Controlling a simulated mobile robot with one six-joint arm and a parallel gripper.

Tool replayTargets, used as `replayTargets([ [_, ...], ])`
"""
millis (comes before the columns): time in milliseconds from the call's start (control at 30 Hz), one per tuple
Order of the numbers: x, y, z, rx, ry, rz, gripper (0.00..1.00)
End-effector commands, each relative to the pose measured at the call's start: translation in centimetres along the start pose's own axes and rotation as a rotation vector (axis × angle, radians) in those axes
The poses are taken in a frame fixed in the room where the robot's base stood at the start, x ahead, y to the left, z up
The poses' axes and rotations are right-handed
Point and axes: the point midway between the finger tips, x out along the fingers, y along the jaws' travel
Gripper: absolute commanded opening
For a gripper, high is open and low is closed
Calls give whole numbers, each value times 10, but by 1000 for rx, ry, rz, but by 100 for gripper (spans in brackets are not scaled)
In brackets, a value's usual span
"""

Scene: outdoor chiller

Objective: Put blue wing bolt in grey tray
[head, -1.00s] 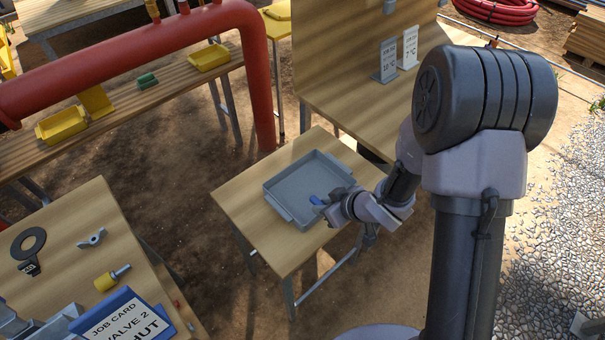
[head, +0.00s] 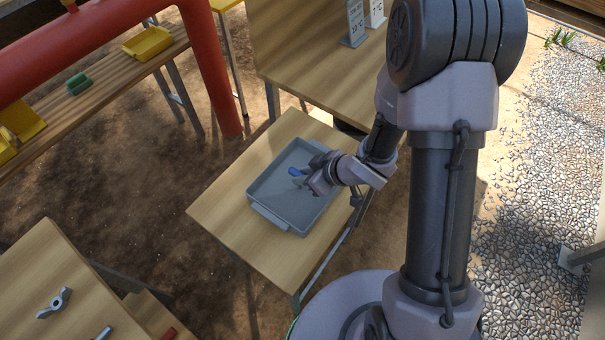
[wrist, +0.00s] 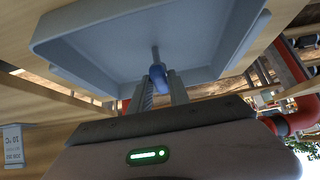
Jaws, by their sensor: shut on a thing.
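The grey tray (head: 275,213) lies on a small wooden table in the head view. It also fills the upper part of the wrist view (wrist: 90,75). My gripper (head: 305,176) is over the right part of the tray, shut on the blue wing bolt (head: 296,172). In the wrist view the bolt (wrist: 158,74) sits between the fingers of my gripper (wrist: 160,88), with its grey shank pointing toward the tray floor. I cannot tell whether the shank touches the floor.
The small wooden table (head: 222,217) has bare wood around the tray. A grey wing-shaped part (head: 54,303) lies on another table at lower left. A red pipe (head: 212,75) and a bench with yellow trays (head: 148,43) stand at upper left.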

Motion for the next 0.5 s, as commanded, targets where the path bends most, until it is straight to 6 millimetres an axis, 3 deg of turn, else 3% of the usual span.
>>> replayTargets([
  [33,2,0,2,0,0,0,0],
  [67,2,0,2,0,0,0,24],
  [167,2,0,1,0,0,0,44],
  [500,-2,0,-2,0,0,0,44],
])
